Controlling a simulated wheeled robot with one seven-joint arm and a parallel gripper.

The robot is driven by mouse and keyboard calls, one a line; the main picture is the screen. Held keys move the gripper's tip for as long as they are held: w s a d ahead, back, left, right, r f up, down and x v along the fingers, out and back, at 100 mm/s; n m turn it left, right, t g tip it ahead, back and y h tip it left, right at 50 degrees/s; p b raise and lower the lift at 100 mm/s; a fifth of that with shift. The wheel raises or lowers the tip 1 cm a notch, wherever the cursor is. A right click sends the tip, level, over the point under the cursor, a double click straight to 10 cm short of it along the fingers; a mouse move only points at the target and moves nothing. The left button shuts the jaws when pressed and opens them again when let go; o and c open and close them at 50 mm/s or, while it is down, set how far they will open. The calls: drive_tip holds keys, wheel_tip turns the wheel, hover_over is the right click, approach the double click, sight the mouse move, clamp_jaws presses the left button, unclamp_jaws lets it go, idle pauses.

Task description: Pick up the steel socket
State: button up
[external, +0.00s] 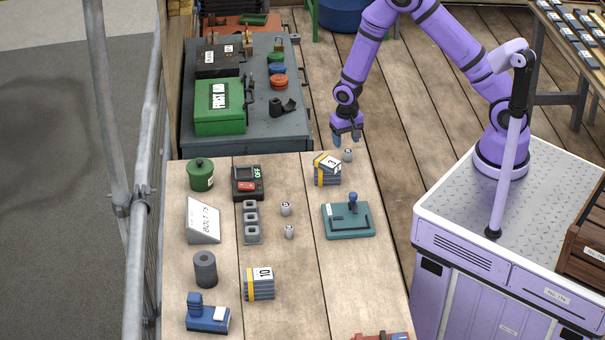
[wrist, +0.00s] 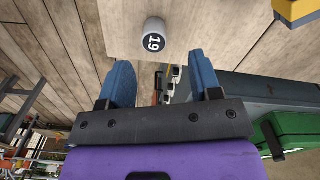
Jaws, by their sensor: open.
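A small grey steel socket (external: 348,155) stands near the far edge of the wooden table, beside a banded stack of slates marked 3 (external: 327,170). In the wrist view, a socket marked 19 (wrist: 153,35) stands upright on the table, beyond my fingertips. My gripper (external: 346,139) is open and empty, with blue fingers pointing down, just above and slightly left of that socket in the external view. In the wrist view the fingers (wrist: 162,78) are spread and the socket is not between them. Two more sockets (external: 286,208) (external: 289,231) stand by a grey three-hole holder (external: 251,222).
A teal tool (external: 348,220), a black box with a red switch (external: 247,183) and a green pot (external: 200,174) stand on the table. Behind it is a grey cart (external: 246,138) carrying a green box (external: 220,106). The plank floor right of the cart is clear.

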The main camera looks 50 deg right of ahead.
sight(348, 151)
drive_tip(key=shift+s+d+f, duration=0.1)
drive_tip(key=shift+s+f, duration=0.1)
drive_tip(key=shift+f, duration=1.3)
drive_tip(key=shift+s+f, duration=0.2)
drive_tip(key=shift+f, duration=1.25)
drive_tip(key=c, duration=1)
